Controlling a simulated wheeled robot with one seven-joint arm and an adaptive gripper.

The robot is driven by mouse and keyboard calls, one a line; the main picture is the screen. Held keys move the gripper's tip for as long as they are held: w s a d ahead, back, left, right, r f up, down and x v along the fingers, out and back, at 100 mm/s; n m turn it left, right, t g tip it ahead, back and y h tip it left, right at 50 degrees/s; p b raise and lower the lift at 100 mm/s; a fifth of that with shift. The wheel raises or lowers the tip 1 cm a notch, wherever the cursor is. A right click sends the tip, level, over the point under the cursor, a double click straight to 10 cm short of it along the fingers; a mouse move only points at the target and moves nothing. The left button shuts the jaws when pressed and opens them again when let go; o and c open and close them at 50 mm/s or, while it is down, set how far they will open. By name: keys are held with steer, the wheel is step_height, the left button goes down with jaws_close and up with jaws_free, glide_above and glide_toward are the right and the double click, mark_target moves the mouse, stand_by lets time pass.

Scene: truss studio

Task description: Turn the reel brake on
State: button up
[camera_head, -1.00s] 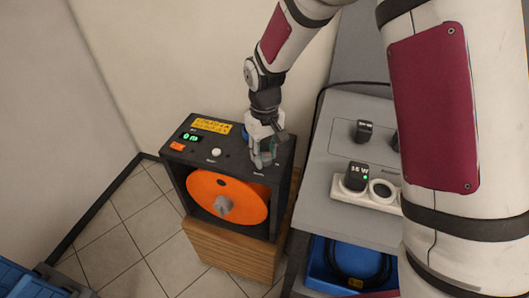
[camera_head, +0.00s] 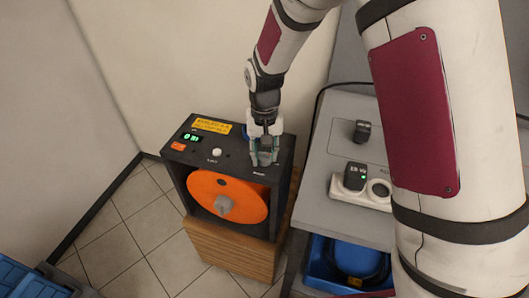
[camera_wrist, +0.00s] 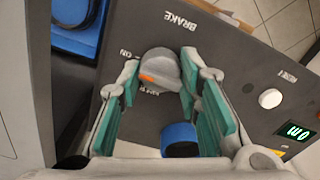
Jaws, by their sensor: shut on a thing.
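The dark reel box (camera_head: 182,190) holds an orange reel (camera_head: 228,203) with a grey hub. On its top panel, in the wrist view, is a grey brake knob (camera_wrist: 160,66) with an orange mark, beside the printed word BRAKE. An ON label is printed left of the knob; another label beside it is partly hidden. The orange mark points to the lower left in the wrist view. My gripper (camera_head: 264,158) points down at the panel's right side, its fingers (camera_wrist: 161,72) shut on the knob's two sides. The gripper hides the knob in the head view.
A grey bench (camera_head: 330,185) with a power strip (camera_head: 365,190) and blue tray (camera_head: 318,262) stands close on the right.

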mark_target(265, 153)
steer(key=o, duration=1.1)
steer(key=shift+o, duration=0.2)
step_height(265, 153, up, 12)
